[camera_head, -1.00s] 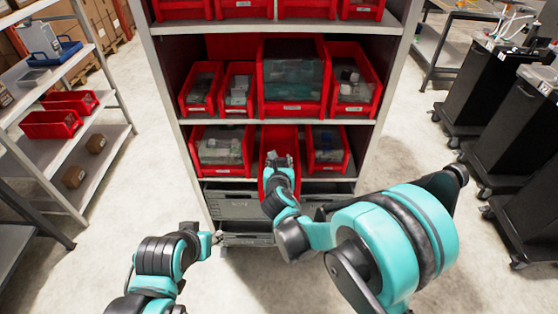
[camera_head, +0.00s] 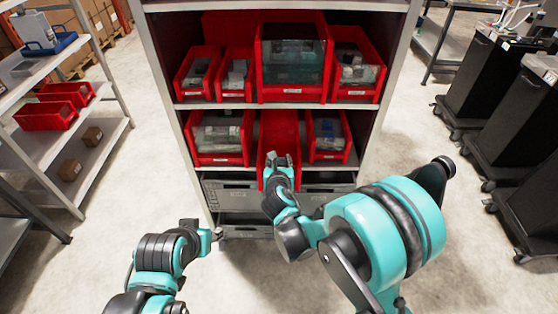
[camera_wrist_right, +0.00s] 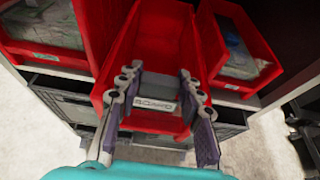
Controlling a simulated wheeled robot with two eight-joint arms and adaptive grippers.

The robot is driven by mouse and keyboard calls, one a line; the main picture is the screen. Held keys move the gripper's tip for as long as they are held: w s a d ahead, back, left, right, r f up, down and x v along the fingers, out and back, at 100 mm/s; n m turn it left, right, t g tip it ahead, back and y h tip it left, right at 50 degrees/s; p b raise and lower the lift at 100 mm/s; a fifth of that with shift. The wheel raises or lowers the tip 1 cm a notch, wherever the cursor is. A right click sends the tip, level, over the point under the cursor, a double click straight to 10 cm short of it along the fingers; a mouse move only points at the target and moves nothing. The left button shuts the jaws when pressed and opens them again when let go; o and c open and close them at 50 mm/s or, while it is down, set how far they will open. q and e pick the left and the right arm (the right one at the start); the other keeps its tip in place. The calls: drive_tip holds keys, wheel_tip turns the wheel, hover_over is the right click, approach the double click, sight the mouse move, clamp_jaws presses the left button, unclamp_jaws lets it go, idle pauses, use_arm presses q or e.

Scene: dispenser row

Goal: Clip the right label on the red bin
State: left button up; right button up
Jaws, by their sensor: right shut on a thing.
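The empty red bin (camera_head: 279,130) in the middle of the lower row sits between two filled red bins and sticks out past them. It also shows in the right wrist view (camera_wrist_right: 152,45). My right gripper (camera_head: 279,160) is at the bin's front; in the wrist view its fingers (camera_wrist_right: 160,88) are shut on a pale label (camera_wrist_right: 157,104) with dark lettering. The label lies in front of the bin's front lip; I cannot tell whether it touches or is clipped on. My left gripper (camera_head: 217,235) hangs low at the left, its fingers too small to read.
Filled red bins (camera_head: 220,133) and (camera_head: 328,130) flank the middle bin closely. More red bins (camera_head: 291,60) stand on the shelf above. Grey crates (camera_head: 232,192) are below. A side shelf (camera_head: 100,155) is at left and black carts (camera_head: 480,85) are at right.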

drive_tip(key=o, duration=1)
drive_tip(key=v, duration=1.2)
